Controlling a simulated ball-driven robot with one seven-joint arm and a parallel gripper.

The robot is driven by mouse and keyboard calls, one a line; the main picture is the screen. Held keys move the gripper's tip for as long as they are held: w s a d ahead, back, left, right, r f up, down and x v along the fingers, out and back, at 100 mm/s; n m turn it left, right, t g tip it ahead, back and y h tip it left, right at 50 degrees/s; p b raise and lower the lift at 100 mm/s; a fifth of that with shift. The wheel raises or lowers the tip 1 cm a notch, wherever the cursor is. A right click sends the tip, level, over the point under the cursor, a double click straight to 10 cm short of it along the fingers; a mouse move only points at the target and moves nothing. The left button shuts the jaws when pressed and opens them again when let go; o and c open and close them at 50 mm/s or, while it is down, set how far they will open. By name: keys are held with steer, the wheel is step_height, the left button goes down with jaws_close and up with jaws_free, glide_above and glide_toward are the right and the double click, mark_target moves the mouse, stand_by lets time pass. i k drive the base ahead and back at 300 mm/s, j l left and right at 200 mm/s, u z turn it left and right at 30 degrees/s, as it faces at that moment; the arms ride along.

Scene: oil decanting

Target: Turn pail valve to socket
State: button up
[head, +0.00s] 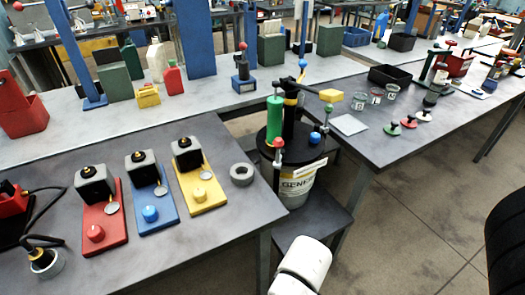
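A white pail (297,190) with a printed label and a black lid stands on a low dark stand (313,233) in the gap between two tables. On and around the lid are a black upright post with a crossbar (291,108), a green cylinder (274,122), a red ball knob (278,142), a blue ball knob (315,137) and a yellow block (331,96). I cannot tell which part is the valve, or which way a socket lies. A white rounded part of my arm (302,262) shows at the bottom centre, in front of the stand. My gripper is not in view.
The left table holds red (103,222), blue (153,205) and yellow (203,190) bases with grey blocks, and a grey ring (242,174) near its right edge. The right table holds a black tray (390,76), clear cups and small knobs. Open floor (425,215) lies at lower right.

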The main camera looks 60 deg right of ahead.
mark_target(314, 137)
steer(key=z, duration=1.4)
